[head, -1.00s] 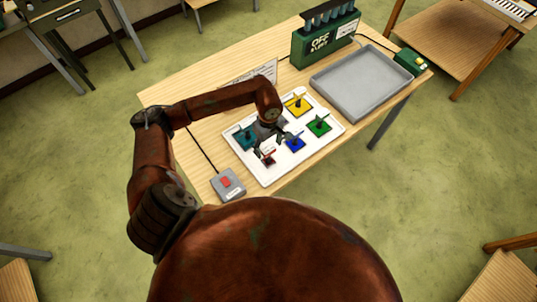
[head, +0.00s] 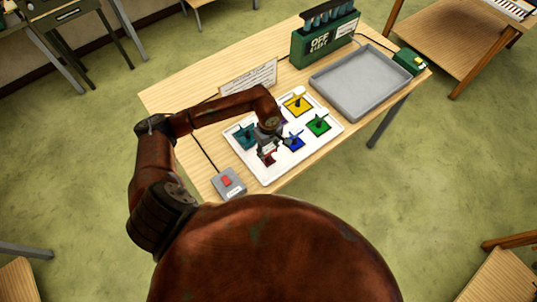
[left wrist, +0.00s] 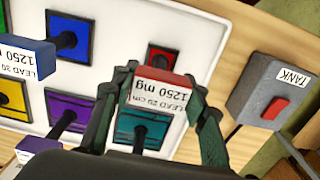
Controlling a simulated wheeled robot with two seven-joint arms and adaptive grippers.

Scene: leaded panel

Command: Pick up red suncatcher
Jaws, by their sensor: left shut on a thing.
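The red suncatcher (head: 268,157) is at the near left part of the white board (head: 271,178). In the left wrist view it shows as a small red square with a dark stem (left wrist: 163,57) and a red-edged tag (left wrist: 160,92) reading 1250 mg. My left gripper (head: 268,148) is over it, with its fingers shut on the tag from both sides. In the left wrist view the gripper (left wrist: 165,95) partly covers the teal suncatcher (left wrist: 140,128). I cannot tell whether the red piece touches the board. My right gripper is not in view.
Yellow (head: 298,104), green (head: 319,125) and blue (head: 293,142) suncatchers stand on the board; a purple one (left wrist: 72,113) shows in the left wrist view. A grey tray (head: 362,85), green box (head: 312,48), paper sign (head: 249,78) and switch box (head: 229,184) are around it.

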